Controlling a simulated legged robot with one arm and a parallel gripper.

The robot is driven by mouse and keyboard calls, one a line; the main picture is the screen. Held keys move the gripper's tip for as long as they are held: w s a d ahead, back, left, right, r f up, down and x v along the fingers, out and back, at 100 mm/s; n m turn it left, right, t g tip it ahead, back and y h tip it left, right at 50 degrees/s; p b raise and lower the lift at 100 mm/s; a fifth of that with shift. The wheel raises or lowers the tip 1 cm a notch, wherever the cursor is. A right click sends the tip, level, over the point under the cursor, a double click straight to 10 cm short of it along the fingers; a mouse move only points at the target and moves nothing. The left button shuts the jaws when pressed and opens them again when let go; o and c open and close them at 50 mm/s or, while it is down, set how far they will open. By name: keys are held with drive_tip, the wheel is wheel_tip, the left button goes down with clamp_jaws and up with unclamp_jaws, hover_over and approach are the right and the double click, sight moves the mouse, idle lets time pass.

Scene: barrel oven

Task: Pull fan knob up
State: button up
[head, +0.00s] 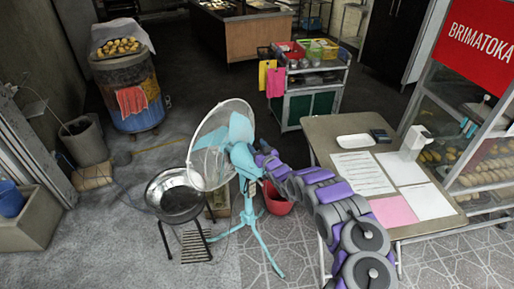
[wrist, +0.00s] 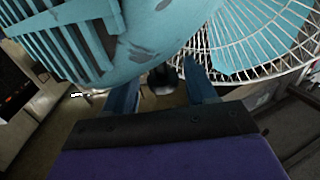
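The teal fan (head: 242,155) stands on a tripod base, with its white wire cage (head: 205,150) facing left. My arm reaches in from the lower right, and my gripper (head: 257,158) is close behind the fan's motor housing, partly hidden. In the wrist view the scuffed teal housing (wrist: 150,35) with slotted vents fills the top left. The fingers of my gripper (wrist: 162,88) are spread apart just below the housing. A small dark piece (wrist: 163,78) shows between and beyond them. I cannot tell whether it is the fan knob. Nothing is visibly gripped.
A metal bowl on a stand (head: 175,195) is left of the fan, and a red bucket (head: 276,200) is behind it. A wooden table (head: 425,228) with papers stands right, close to my arm. A barrel oven (head: 130,95) is at back left. Floor in front is clear.

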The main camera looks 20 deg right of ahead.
drive_tip(key=shift+s+a+f, duration=0.1)
drive_tip(key=shift+s, duration=0.05)
drive_tip(key=shift+s, duration=0.6)
drive_tip(key=s+d+p, duration=0.1)
drive_tip(key=s+p, duration=0.2)
drive_tip(key=s, duration=1.2)
drive_tip(key=shift+s, duration=0.4)
drive_tip(key=shift+w+d, duration=0.1)
